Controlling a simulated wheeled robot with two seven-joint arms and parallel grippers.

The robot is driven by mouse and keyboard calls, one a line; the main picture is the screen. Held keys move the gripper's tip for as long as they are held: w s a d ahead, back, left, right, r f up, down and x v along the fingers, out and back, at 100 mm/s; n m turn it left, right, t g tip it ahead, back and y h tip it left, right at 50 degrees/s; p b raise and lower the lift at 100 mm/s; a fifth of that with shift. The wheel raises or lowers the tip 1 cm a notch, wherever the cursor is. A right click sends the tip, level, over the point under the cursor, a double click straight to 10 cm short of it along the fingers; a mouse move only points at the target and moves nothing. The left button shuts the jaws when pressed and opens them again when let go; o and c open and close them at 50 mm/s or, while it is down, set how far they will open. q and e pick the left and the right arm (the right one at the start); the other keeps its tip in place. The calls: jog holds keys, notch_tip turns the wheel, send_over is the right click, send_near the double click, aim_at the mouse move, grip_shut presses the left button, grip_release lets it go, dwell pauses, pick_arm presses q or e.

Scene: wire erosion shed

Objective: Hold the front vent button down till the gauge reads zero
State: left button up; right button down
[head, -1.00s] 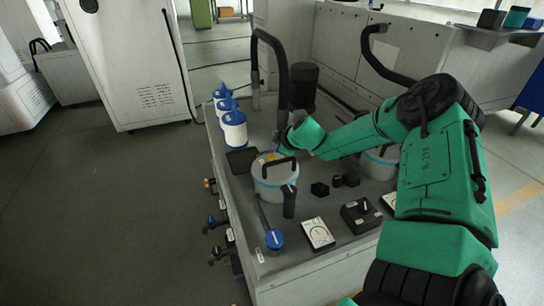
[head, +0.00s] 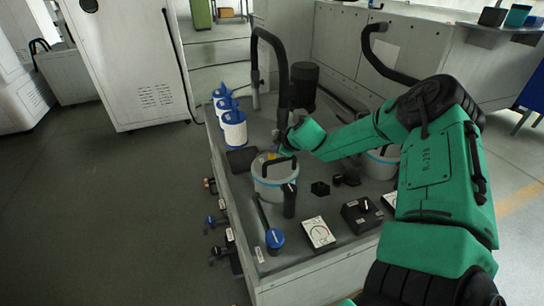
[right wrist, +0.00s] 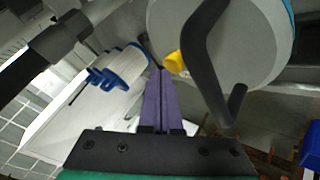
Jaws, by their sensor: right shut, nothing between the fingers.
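The front canister (head: 270,184) is a pale grey pot with a blue band and a black lid handle, on the machine top. A small yellow part (head: 271,156), likely the vent button, shows at its lid; it also shows in the right wrist view (right wrist: 177,62). My right gripper (head: 281,149) is at the lid's far side, its purple fingers (right wrist: 160,73) shut and empty. Their tips are close beside the yellow part; I cannot tell whether they touch it. A white gauge (head: 318,233) lies in front of the canister; its reading is too small to tell. My left gripper is out of view.
White filter cartridges with blue tops (head: 233,128) stand at the back left. A black bent hose (head: 283,65) rises behind the canister. A second canister (head: 380,163) is partly behind my right arm. A blue-capped lever (head: 275,238) and a black switch box (head: 361,215) flank the gauge.

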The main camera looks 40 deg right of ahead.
aim_at(274, 156)
jog(key=shift+f+b, duration=0.6)
jog(key=shift+b, duration=0.05)
dwell(0.5)
dwell(2.3)
jog(key=shift+r+p, duration=0.9)
jog(key=shift+r, duration=0.1)
notch_tip(274, 156, up, 5)
jog(key=p, duration=0.4)
jog(key=shift+r+p, duration=0.1)
jog(key=shift+p, duration=0.2)
